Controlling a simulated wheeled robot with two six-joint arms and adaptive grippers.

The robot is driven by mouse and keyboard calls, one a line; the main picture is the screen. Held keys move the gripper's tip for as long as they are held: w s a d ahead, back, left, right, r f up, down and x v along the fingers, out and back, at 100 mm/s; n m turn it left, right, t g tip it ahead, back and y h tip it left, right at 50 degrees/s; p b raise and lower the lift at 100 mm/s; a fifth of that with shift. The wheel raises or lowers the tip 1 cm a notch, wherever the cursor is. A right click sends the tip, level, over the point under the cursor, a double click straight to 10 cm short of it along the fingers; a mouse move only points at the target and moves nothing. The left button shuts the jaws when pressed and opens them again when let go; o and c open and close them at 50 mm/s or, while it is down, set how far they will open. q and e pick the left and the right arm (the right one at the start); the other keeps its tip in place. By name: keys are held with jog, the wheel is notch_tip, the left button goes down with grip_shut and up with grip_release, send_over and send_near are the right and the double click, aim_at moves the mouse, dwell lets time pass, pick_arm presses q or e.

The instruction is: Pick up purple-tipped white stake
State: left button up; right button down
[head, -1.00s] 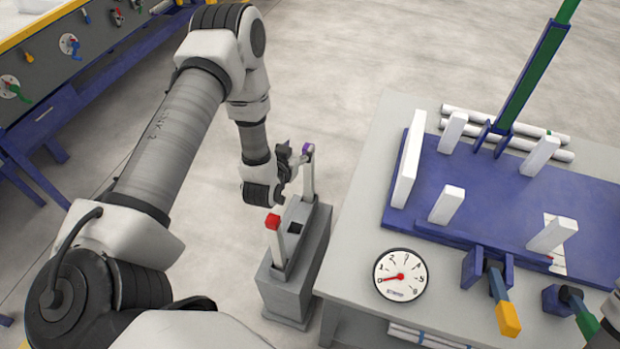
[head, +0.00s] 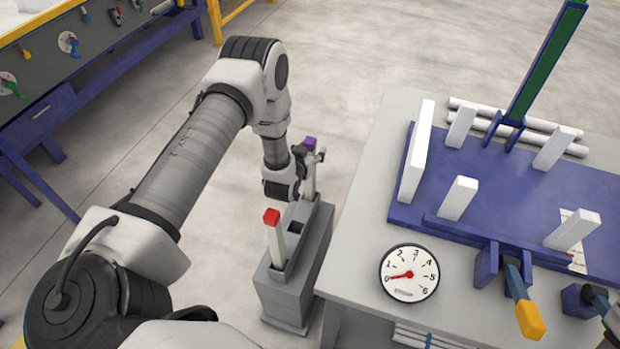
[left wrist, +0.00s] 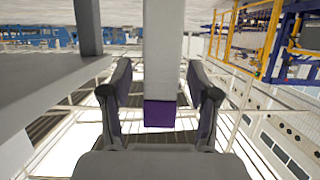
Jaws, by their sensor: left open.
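The white stake with a purple tip (head: 310,143) stands upright in the far slot of a grey holder (head: 287,292). My left gripper (head: 311,157) is at its upper part, just below the tip. In the left wrist view the white shaft (left wrist: 162,50) and its purple end (left wrist: 159,114) lie between the two fingers of my left gripper (left wrist: 158,72). The fingers are open, with a gap visible on both sides of the stake.
A red-tipped white stake (head: 274,240) stands in the holder's near slot. To the right is a grey table (head: 365,215) with a blue board (head: 480,190), several white blocks, a round gauge (head: 409,275) and a yellow-ended handle (head: 530,318). Open floor lies behind the holder.

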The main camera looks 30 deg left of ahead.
pick_arm(q)
grip_shut()
jog(key=shift+r, duration=0.1)
notch_tip(320, 180, up, 10)
jog(key=shift+f, duration=0.25)
notch_tip(320, 180, up, 3)
jog(key=shift+f+p, duration=0.1)
jog(key=shift+p, duration=0.8)
notch_tip(320, 180, up, 8)
jog(key=p, duration=0.5)
jog(key=shift+f+p, duration=0.2)
jog(key=shift+p, duration=0.2)
jog(key=shift+f, duration=0.1)
